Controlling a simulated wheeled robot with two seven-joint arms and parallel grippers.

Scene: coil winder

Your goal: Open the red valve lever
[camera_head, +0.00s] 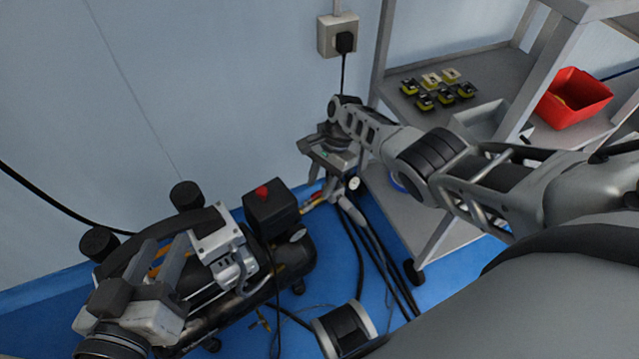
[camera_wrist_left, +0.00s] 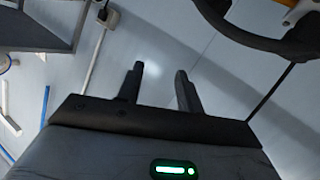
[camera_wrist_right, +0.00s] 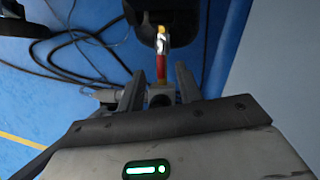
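The red valve lever (camera_wrist_right: 161,68) shows in the right wrist view, below a brass fitting (camera_wrist_right: 162,38) and beside a silver fitting (camera_wrist_right: 160,97). My right gripper (camera_wrist_right: 160,80) is open, with a finger on each side of the lever's lower end. Gaps show on both sides; I cannot tell the depth between them. In the head view, my right gripper (camera_head: 332,172) points down near the hoses, and a small red and yellow part (camera_head: 313,202) shows just left of it. My left gripper (camera_head: 157,260) is open and empty over the compressor (camera_head: 290,262); its fingers also show in the left wrist view (camera_wrist_left: 160,85).
The compressor has a black box with a red knob (camera_head: 262,191). Black hoses (camera_head: 372,255) run over the blue floor. A grey shelf (camera_head: 455,68) at right holds yellow-black parts (camera_head: 437,90) and a red bin (camera_head: 573,97). A wall socket (camera_head: 338,36) is behind.

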